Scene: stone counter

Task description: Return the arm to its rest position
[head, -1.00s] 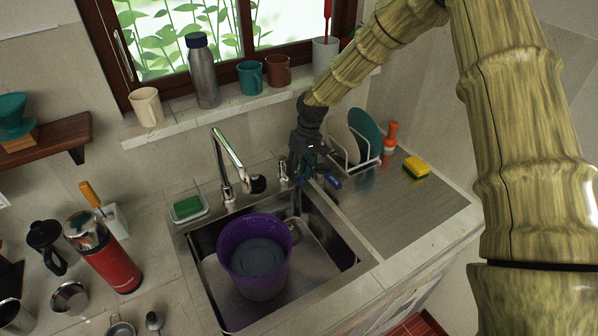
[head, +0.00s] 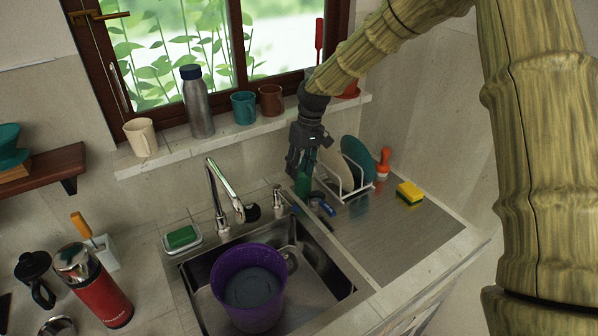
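My dark grey gripper (head: 303,165) hangs from my bamboo-textured arm and points down behind the sink, left of the dish rack. Its fingers are small and dark, and their opening is unclear. A green object (head: 303,186) shows just below the fingers. I cannot tell whether it is touched, held or simply behind them. A dark and blue item (head: 322,204) lies on the counter just right of it.
A purple bucket (head: 249,287) stands in the sink (head: 320,278). The faucet (head: 222,195) is left of my gripper; the dish rack (head: 345,182) with plates is right. Mugs and a steel bottle (head: 198,103) line the sill. The drainboard's (head: 400,235) middle is clear.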

